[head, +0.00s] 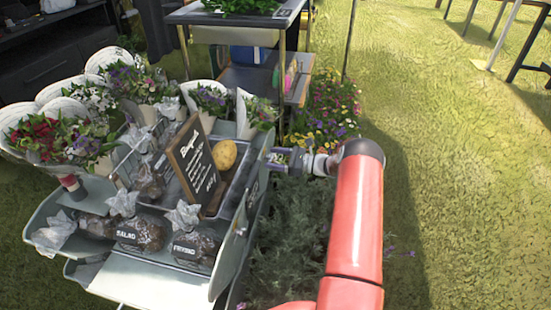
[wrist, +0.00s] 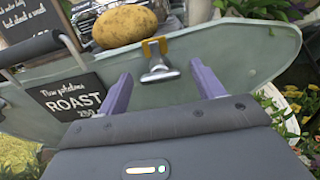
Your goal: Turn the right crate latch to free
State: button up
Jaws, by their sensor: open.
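A metal latch (wrist: 160,73) with a small yellow bracket is on the grey-green wall of the crate (wrist: 232,55), near its top edge. My gripper (wrist: 160,70) is open, its two purple fingers on either side of the latch in the wrist view. The latch appears just beyond the fingertips, and I see no contact. In the head view my gripper (head: 278,158) is at the right side of the crate (head: 232,260), by a potato. The latch cannot be made out clearly there.
A potato (wrist: 124,26) rests just above the latch. A "Roast" sign (wrist: 72,97) hangs at the left. A chalkboard (head: 196,165), wrapped bouquets (head: 95,98) and bags of potatoes (head: 140,232) fill the stand. Lavender-like plants (head: 285,240) grow below my arm. Open grass lies right.

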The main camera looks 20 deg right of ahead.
jog(key=c, duration=1)
jog(key=shift+b, duration=0.35)
jog(key=shift+s+a+f+n+b, duration=0.1)
jog(key=shift+n+b, duration=3.8)
jog(key=shift+n, duration=0.6)
jog(key=shift+f+n+b, duration=0.1)
jog(key=shift+n+b, duration=3.8)
jog(key=shift+n, duration=0.6)
